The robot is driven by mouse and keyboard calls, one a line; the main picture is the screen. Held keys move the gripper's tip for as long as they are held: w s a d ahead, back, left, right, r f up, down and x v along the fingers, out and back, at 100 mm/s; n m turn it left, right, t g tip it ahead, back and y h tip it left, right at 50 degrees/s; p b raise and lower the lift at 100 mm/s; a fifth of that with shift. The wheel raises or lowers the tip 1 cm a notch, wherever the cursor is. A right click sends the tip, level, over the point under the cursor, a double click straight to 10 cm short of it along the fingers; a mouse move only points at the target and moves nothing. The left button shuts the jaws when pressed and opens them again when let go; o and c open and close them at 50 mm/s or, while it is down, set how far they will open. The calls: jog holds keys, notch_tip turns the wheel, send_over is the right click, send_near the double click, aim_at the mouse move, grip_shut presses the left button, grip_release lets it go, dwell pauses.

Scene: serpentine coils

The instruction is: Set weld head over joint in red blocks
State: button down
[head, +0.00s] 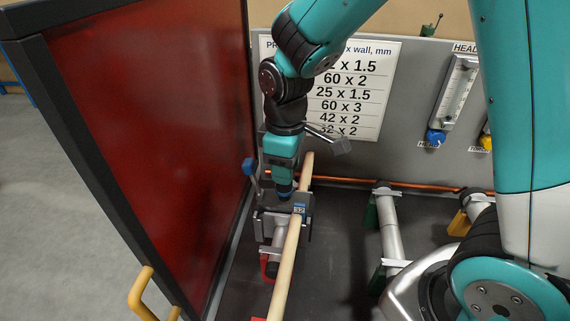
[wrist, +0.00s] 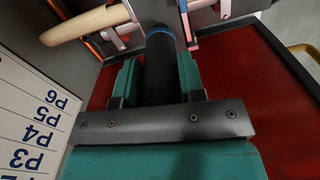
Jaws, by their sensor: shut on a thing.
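My gripper (head: 284,183) points down at the left of the bench, shut on the upright black handle (wrist: 160,70) of the weld head. The weld head (head: 265,224) is a dark grey open clamp with a blue "32" label. It is at the steel tube (head: 279,233) above the red blocks (head: 268,266); I cannot tell if it is fully seated. A long pale tan rod (head: 285,268) runs across the front of the head and hides part of it and the joint. In the wrist view the tan rod (wrist: 85,26) shows at top left.
A red screen (head: 150,110) in a dark frame stands close on the left. Green blocks (head: 370,217) and yellow blocks (head: 459,223) carry other tubes to the right. A copper pipe (head: 352,182) runs along the back panel. The bench between red and green blocks is clear.

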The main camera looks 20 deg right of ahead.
jog(key=shift+f, duration=0.15)
jog(key=c, duration=0.6)
grip_release()
jog(key=shift+c, duration=0.2)
jog(key=shift+s+f, duration=0.1)
notch_tip(320, 180, up, 18)
jog(key=b, duration=0.2)
jog(key=s+a+f+m+y+b, duration=0.1)
jog(key=s+a+f+y, duration=0.1)
jog(key=s+f, duration=0.3)
jog(key=s+a+f+m+y+b, duration=0.1)
jog(key=s+f, duration=0.4)
jog(key=s, duration=0.7)
jog(key=shift+a+f+y, duration=0.2)
jog(key=shift+a+y, duration=0.4)
jog(key=shift+a, duration=0.5)
